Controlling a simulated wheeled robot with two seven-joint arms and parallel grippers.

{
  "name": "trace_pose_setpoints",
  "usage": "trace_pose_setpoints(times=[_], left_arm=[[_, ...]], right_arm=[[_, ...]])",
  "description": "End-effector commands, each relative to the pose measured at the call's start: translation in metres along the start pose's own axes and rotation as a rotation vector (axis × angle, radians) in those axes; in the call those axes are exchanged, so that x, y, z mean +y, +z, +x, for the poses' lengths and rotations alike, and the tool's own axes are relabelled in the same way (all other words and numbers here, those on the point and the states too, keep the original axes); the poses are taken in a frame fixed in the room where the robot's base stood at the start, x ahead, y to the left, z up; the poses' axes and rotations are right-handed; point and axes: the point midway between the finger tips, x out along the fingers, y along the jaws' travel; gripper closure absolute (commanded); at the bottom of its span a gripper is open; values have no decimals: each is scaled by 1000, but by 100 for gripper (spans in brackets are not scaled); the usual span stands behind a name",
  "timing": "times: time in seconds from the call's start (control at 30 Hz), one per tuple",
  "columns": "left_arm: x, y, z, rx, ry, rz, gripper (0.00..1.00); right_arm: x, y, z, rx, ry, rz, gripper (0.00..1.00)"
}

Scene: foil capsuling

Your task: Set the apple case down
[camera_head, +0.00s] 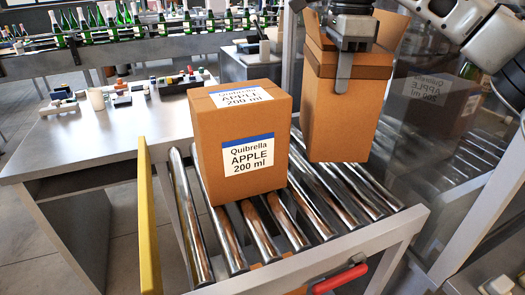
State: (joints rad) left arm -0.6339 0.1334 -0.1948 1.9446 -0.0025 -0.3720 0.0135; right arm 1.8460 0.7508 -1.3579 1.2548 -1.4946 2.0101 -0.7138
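A closed brown apple case (243,140) stands upright on the roller conveyor (238,252), with white "Quibrella APPLE 200 ml" labels on its front and top. Behind it to the right is a taller brown case (340,112) with its top flaps open and no label on the sides I see. My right gripper (344,72) is at this open case's top edge. One finger lies flat outside the front wall; the other is hidden behind it. I cannot tell whether this case's base touches the rollers. My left gripper is out of view.
A clear panel (425,130) stands to the right, with a dim labelled case showing in it. A yellow rail (148,225) edges the conveyor's left. A grey table (105,135) with small items is at left. Green bottles (120,20) line the back. The front rollers are bare.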

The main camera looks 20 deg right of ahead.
Motion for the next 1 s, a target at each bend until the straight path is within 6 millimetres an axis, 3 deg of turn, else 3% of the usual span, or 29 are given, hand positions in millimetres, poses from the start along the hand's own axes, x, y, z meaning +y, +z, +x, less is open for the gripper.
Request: trace_pose_setpoints(times=[0.3, 0.47, 0.7, 1.0], left_arm=[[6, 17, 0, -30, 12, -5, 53], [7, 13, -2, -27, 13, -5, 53], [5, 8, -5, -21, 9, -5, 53], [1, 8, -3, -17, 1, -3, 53]], right_arm=[[0, -1, 54, 1, 3, 1, 100], [0, 0, 64, 2, 1, 1, 100], [0, -1, 94, 3, 3, 1, 100], [0, 0, 100, 1, 0, 0, 100]])
